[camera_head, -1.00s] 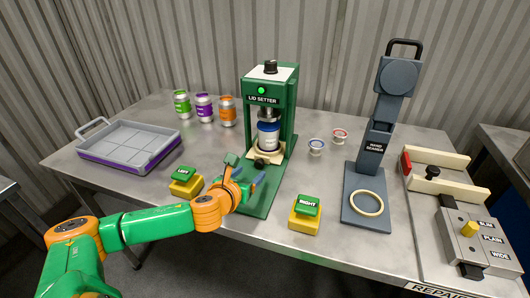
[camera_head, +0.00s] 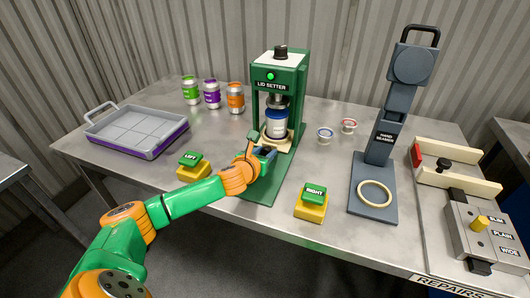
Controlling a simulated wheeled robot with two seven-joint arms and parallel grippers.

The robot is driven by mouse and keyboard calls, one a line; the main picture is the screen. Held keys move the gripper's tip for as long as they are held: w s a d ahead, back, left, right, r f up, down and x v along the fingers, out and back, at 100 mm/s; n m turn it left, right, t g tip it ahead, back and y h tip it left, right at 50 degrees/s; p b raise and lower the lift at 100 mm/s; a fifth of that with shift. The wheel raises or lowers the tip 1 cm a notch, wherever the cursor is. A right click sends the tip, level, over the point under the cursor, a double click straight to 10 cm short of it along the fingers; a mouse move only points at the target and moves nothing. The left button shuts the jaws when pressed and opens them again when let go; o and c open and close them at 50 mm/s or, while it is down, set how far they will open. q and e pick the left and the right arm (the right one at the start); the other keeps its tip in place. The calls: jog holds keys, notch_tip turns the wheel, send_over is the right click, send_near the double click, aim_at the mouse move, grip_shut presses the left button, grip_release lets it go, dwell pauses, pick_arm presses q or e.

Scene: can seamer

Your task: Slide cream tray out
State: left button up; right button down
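The cream tray (camera_head: 284,145) sits low inside the green lid setter (camera_head: 279,78), with a white and blue can (camera_head: 277,124) standing on it under the press head. Only part of the tray shows around the can. My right gripper is not in view.
Yellow bases with green buttons, LEFT (camera_head: 193,165) and RIGHT (camera_head: 312,202), flank the lid setter's front. A grey hand seamer (camera_head: 374,185) stands at right. Two small lids (camera_head: 325,135) lie right of the setter. Several cans (camera_head: 212,94) and a grey crate (camera_head: 138,128) are at left.

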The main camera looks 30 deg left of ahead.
pick_arm(q)
grip_shut()
dwell(1.1)
